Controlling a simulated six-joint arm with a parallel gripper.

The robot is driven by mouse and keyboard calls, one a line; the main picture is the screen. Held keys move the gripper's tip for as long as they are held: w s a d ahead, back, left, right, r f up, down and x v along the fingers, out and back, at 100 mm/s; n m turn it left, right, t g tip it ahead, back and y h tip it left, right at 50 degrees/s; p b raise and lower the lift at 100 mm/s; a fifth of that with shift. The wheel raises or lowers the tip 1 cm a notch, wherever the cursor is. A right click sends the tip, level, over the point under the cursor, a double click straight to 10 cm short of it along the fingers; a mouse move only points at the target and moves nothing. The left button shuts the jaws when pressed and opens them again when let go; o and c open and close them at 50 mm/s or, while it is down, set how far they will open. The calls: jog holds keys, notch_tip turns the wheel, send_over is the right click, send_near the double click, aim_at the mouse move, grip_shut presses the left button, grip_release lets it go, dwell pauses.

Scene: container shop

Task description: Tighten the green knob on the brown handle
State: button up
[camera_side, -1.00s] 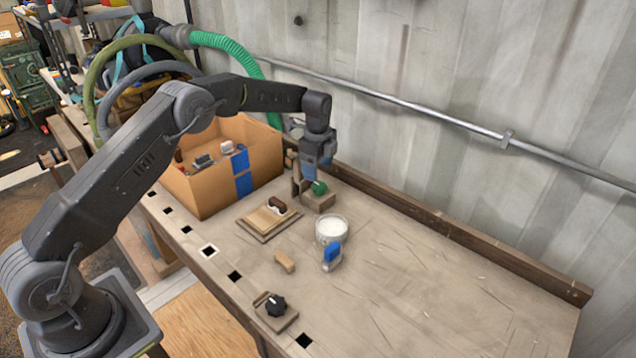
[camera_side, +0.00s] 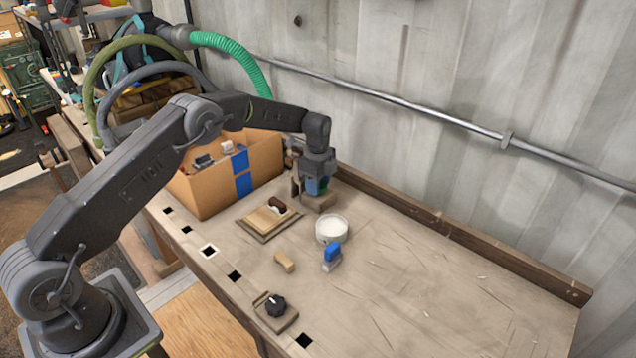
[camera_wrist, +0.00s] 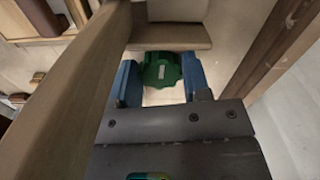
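The green knob (camera_wrist: 161,70) sits on a tan-brown wooden base (camera_wrist: 172,37). In the side view the base (camera_side: 320,204) stands near the back rail, and my gripper mostly covers the knob. A brown upright piece (camera_wrist: 75,80), seemingly the handle, rises beside the knob and fills the left of the wrist view. My gripper (camera_wrist: 159,80) has come down over the knob, one blue finger on each side. The fingers are apart, with the knob between them; I cannot tell whether they touch it.
A cardboard box (camera_side: 215,185) with blue tape stands left. A wooden board (camera_side: 262,226) with a dark brown piece, a white round tub (camera_side: 331,230), a blue-topped item (camera_side: 332,256), a small wooden block (camera_side: 285,262) and a black knob (camera_side: 275,306) are nearby. The right bench is clear.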

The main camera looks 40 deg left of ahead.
jog(key=c, duration=0.4)
jog(key=m, duration=0.4)
jog(key=shift+w+m, duration=0.1)
jog(key=shift+m, duration=0.2)
jog(key=o, duration=0.9)
notch_tip(320, 180, up, 14)
jog(key=shift+f, duration=0.1)
